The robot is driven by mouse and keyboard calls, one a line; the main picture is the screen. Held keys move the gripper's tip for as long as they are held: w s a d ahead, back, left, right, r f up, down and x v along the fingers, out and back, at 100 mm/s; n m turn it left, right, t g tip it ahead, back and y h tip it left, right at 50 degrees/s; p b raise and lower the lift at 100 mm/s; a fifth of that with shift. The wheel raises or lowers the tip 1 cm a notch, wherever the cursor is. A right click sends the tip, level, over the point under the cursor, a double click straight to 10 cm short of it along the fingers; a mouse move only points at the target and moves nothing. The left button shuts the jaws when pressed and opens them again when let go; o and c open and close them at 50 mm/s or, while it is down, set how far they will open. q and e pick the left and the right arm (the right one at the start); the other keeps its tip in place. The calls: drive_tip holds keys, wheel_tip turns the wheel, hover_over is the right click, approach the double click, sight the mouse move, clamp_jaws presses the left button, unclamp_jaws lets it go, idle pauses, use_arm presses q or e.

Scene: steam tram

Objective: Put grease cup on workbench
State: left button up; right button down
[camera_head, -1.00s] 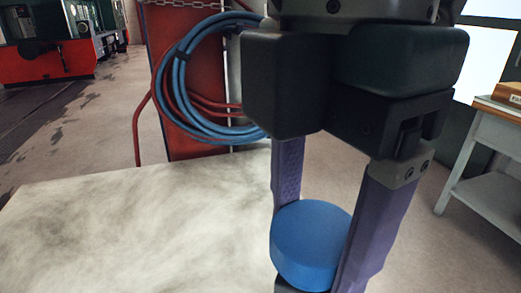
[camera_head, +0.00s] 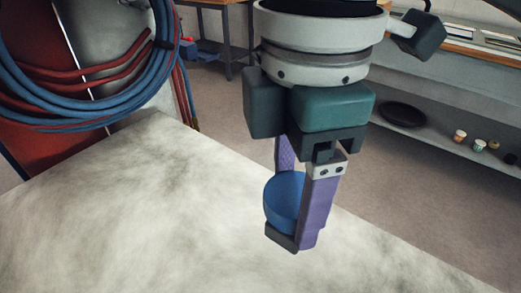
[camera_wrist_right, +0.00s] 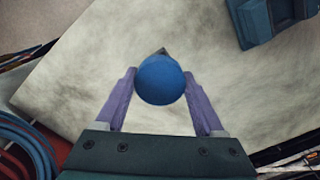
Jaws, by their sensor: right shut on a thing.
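The grease cup, a round blue piece (camera_head: 283,200), is held between the purple fingers of my right gripper (camera_head: 291,222). It also shows between the fingers in the right wrist view (camera_wrist_right: 160,82). My right gripper is shut on it and points down over a pale mottled tabletop (camera_head: 120,215). I cannot tell whether the cup touches this surface. A bench with a lower shelf (camera_head: 440,128) stands at the right in the head view. I cannot tell for sure which surface is the workbench. My left gripper is not in view.
Blue and red hoses (camera_head: 90,110) hang beyond the pale top at the left. Several small cups and a dark round dish (camera_head: 403,115) sit on the right-hand shelf. A dark blue-green blocky thing (camera_wrist_right: 268,22) shows in the right wrist view. Much of the pale top is bare.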

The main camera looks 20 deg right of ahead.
sight(289, 229)
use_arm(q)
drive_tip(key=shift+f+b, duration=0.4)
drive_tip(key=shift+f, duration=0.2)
use_arm(e)
wheel_tip(289, 229, down, 6)
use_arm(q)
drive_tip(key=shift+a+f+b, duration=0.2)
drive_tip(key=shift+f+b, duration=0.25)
use_arm(e)
drive_tip(key=shift+f, duration=2.1)
drive_tip(key=shift+f, duration=0.2)
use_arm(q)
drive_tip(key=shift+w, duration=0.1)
use_arm(e)
unclamp_jaws()
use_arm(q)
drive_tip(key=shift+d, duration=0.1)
